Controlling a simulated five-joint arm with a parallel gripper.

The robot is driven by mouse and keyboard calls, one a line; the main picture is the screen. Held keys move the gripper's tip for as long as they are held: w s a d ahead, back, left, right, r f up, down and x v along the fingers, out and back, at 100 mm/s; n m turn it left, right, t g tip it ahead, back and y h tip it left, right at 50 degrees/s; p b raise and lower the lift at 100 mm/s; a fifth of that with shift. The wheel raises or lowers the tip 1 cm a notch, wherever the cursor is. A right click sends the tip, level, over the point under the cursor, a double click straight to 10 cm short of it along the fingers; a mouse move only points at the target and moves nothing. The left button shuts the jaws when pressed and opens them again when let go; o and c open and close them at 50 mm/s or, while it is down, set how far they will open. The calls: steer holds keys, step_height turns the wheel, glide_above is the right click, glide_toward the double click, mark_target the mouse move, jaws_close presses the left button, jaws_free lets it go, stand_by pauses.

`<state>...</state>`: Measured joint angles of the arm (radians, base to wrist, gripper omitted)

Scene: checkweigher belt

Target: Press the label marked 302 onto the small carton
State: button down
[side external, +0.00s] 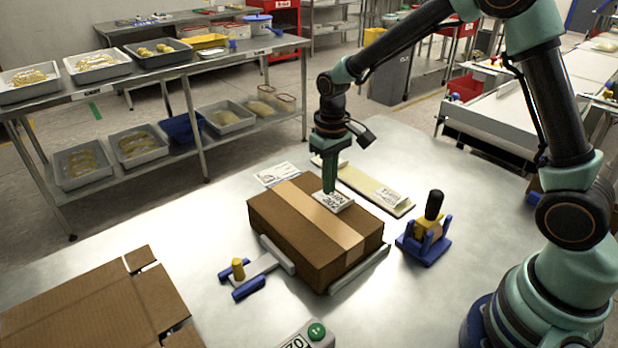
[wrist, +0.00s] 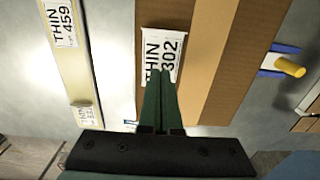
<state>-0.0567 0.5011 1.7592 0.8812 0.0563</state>
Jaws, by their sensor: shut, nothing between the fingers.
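The brown carton (side external: 290,255) stands closed on the steel table, with a paler tape band along its top. It also shows in the wrist view (wrist: 262,40). The white label marked 302 (wrist: 172,42) lies on the carton's top near one edge; the side view shows it too (side external: 338,204). My gripper (side external: 329,191) points down with its fingers shut and empty. In the wrist view its fingertips (wrist: 160,74) are over the label's lower end and hide part of it. Whether they touch it I cannot tell.
A pale strip board (side external: 358,184) behind the carton bears other labels, one marked 459 (wrist: 62,25). A blue-based tool with a black handle (side external: 425,240) stands right of the carton. A blue-and-yellow clamp (side external: 245,278) is at its front left. Cardboard (side external: 85,310) fills the front-left corner.

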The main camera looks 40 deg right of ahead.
steer(key=shift+f, duration=0.55)
stand_by(0.6)
steer(key=shift+r, duration=3.55)
steer(key=s+d+r+t, duration=0.1)
steer(key=s+r+t, duration=0.1)
steer(key=s+r, duration=0.3)
steer(key=s+d+r+t, duration=0.1)
steer(key=s+r+t, duration=0.2)
steer(key=s, duration=0.6)
steer(key=shift+s+d+r+t, duration=0.25)
steer(key=shift+s+r+t, duration=0.1)
steer(key=shift+r, duration=0.6)
